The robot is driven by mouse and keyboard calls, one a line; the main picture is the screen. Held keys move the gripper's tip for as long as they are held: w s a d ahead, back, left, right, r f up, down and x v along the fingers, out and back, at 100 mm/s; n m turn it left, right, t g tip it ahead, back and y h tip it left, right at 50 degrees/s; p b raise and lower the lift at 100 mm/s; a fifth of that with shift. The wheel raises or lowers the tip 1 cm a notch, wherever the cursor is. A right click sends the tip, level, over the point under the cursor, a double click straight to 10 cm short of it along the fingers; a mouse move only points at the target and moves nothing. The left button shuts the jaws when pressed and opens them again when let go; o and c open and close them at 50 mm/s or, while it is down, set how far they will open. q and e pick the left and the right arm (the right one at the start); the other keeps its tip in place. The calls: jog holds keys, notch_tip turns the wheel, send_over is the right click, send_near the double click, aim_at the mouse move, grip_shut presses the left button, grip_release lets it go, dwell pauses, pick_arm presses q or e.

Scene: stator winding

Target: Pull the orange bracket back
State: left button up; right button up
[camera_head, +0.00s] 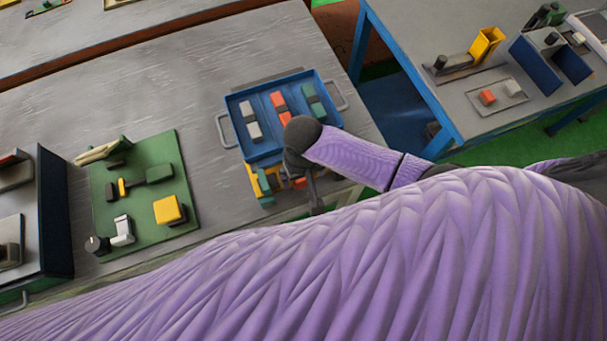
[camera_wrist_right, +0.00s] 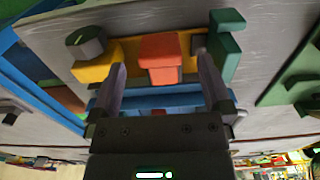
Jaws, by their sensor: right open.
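An orange block-shaped bracket (camera_wrist_right: 160,50) shows in the right wrist view, in front of a yellow base (camera_wrist_right: 118,52). My right gripper (camera_wrist_right: 161,68) is open, with one finger on each side of the bracket. Gaps show between the fingers and the bracket, and I cannot tell whether either touches it. In the head view the right gripper (camera_head: 313,192) hangs at the table's front edge, just below the blue tray. A bit of orange (camera_head: 299,183) shows beside it, mostly hidden by my wrist. My left gripper is not in view.
A blue tray (camera_head: 233,103) with grey, orange and green blocks stands behind the gripper. In the wrist view a green block (camera_wrist_right: 226,40) stands close to the right finger and a grey knob (camera_wrist_right: 86,42) near the left. A green board (camera_head: 150,195) with parts lies left.

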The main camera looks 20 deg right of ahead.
aim_at(304, 180)
notch_tip(304, 180, up, 7)
jog(key=shift+f+p, duration=0.1)
jog(key=shift+p, duration=0.65)
